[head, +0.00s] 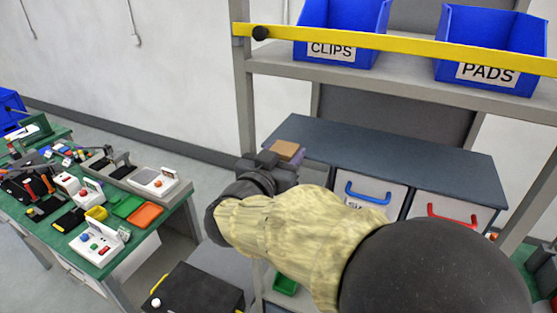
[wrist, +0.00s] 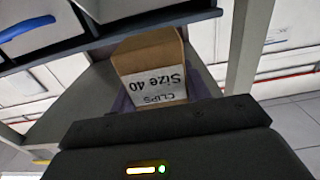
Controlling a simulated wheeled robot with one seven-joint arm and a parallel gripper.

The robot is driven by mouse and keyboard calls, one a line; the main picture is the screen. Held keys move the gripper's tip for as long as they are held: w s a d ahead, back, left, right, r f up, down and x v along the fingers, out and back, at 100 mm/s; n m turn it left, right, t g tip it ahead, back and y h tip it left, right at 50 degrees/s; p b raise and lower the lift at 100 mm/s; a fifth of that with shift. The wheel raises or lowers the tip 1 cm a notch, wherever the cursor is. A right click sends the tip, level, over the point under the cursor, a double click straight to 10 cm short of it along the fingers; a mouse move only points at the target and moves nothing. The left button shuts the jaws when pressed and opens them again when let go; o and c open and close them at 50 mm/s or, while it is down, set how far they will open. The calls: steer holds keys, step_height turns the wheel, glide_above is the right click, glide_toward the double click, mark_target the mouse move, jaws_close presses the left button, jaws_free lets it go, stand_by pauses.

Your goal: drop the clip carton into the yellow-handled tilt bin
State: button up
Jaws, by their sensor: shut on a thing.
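My gripper (head: 283,161) is shut on the clip carton (head: 284,149), a small brown box, at the left front end of the tilt-bin cabinet in the head view. In the wrist view the carton (wrist: 150,58) sits between the fingers, its white label reading "CLIPS Size 40" upside down. No yellow-handled tilt bin shows; my arm hides part of the cabinet front. The tilt bins that show have a blue handle (head: 367,194) and a red handle (head: 452,215). The blue handle also shows in the wrist view (wrist: 27,29).
The cabinet's dark top (head: 400,155) is clear. Above it a shelf with a yellow rail (head: 400,42) holds blue bins marked CLIPS (head: 342,25) and PADS (head: 490,45). A grey rack post (head: 243,100) stands close to my gripper. A cluttered green bench (head: 60,225) is at left.

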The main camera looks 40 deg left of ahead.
mark_target(290, 148)
steer(key=x, duration=0.2)
steer(key=shift+w+a, duration=0.1)
steer(key=shift+w, duration=0.2)
steer(key=shift+w+a+f, duration=0.1)
steer(key=shift+w+f, duration=0.1)
steer(key=shift+w, duration=0.1)
step_height(290, 148, down, 4)
steer(key=shift+s+r+b, duration=0.1)
steer(key=shift+r+b, duration=0.05)
steer(key=shift+b, duration=1.1)
steer(key=o, duration=1.1)
steer(key=shift+s, duration=0.1)
